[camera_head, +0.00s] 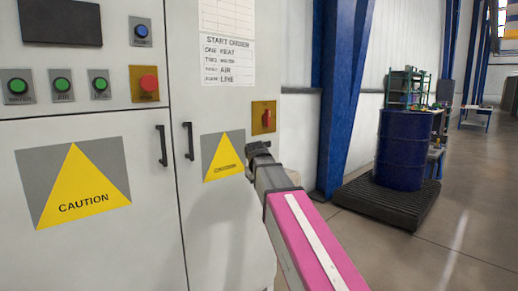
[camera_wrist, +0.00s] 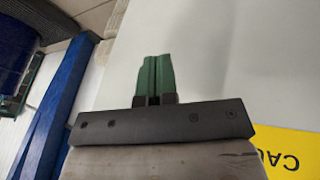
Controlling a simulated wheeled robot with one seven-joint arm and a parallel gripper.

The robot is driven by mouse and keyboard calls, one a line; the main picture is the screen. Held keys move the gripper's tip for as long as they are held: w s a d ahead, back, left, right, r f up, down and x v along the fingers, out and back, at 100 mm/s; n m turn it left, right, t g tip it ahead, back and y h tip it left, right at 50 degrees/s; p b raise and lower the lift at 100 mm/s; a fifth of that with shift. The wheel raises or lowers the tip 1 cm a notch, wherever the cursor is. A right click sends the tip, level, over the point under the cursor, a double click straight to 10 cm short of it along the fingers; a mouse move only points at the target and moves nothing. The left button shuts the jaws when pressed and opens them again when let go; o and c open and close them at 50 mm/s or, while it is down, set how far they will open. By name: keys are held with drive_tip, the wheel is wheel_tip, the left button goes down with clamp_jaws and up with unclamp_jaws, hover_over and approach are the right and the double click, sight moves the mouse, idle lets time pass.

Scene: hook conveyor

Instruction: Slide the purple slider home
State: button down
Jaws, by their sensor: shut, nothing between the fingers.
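No purple slider shows in either view. My gripper (camera_head: 258,148) is in front of the grey control cabinet (camera_head: 225,218), near the upper right corner of the smaller caution label. In the wrist view my gripper's green fingers (camera_wrist: 154,72) are together and hold nothing. They point along the pale cabinet face (camera_wrist: 225,75); whether they touch it I cannot tell. A red switch on a yellow plate (camera_head: 263,117) sits on the cabinet just above my gripper.
The cabinet has green buttons (camera_head: 63,86), a red button (camera_head: 148,84), a blue button (camera_head: 142,32) and two black handles (camera_head: 162,145). A blue post (camera_head: 345,95) and a blue barrel (camera_head: 402,148) on a black pallet (camera_head: 388,200) stand right.

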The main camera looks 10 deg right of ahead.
drive_tip(key=w+a+r+t, duration=0.1)
drive_tip(key=r, duration=0.9)
drive_tip(key=w+a+r+n+t, duration=0.1)
drive_tip(key=a+r, duration=0.1)
drive_tip(key=r, duration=0.9)
drive_tip(key=shift+w+a+n, duration=0.2)
drive_tip(key=shift+a+n, duration=0.1)
drive_tip(key=shift+f, duration=0.15)
drive_tip(key=w+d+f, duration=0.4)
drive_tip(key=w+f, duration=0.4)
drive_tip(key=shift+d, duration=0.4)
drive_tip(key=shift+w, duration=0.1)
